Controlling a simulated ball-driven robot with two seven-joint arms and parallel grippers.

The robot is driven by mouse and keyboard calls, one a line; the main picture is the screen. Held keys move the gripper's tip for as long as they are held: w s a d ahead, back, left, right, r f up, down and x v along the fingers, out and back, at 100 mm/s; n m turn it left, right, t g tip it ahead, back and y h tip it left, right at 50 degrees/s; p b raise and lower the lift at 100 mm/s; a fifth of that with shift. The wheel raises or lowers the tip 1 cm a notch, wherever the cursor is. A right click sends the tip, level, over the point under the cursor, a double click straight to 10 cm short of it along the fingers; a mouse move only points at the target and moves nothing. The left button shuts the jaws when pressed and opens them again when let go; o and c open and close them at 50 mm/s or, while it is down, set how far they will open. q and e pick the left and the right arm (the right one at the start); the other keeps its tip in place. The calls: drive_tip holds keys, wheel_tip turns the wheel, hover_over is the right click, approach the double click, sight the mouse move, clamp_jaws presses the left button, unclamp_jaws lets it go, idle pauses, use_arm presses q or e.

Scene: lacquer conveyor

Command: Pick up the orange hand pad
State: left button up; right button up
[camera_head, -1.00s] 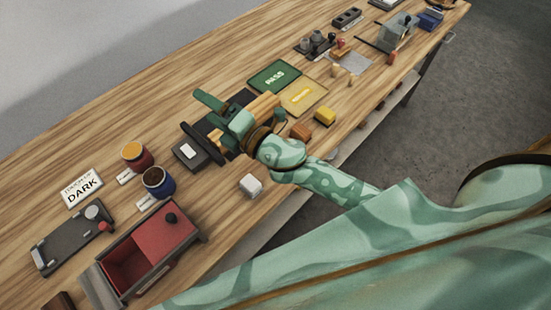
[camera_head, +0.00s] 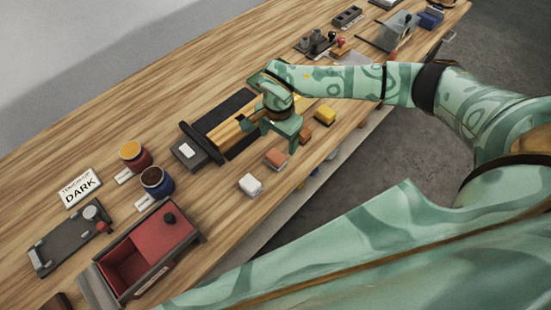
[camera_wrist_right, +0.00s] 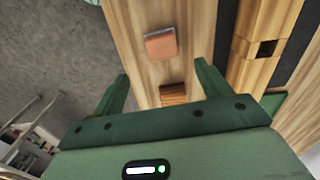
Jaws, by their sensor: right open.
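An orange hand pad (camera_head: 275,158) with a pale edge lies flat on the wooden bench near its front edge. It also shows in the right wrist view (camera_wrist_right: 160,43), ahead of the fingers. My right gripper (camera_head: 284,132) is above the bench, just beyond the pad in the head view. In the right wrist view its jaws (camera_wrist_right: 163,88) are apart with nothing held. A browner pad (camera_wrist_right: 173,94) shows between the fingertips, below them on the bench; it is beside my gripper in the head view (camera_head: 303,136). My left gripper is not in view.
A white pad (camera_head: 250,184) and a yellow pad (camera_head: 325,115) lie in the same row. A wooden bar (camera_head: 226,133) lies behind, by a dark block (camera_head: 200,146). A red-lined box (camera_head: 125,263) and two jars stand left. The bench edge is close.

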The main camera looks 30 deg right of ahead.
sight(275, 156)
drive_tip(key=f, duration=0.6)
drive_tip(key=f+b, duration=0.1)
drive_tip(key=f, duration=0.2)
drive_tip(key=shift+a+f, duration=0.25)
drive_tip(key=shift+a, duration=0.1)
drive_tip(key=c, duration=1.1)
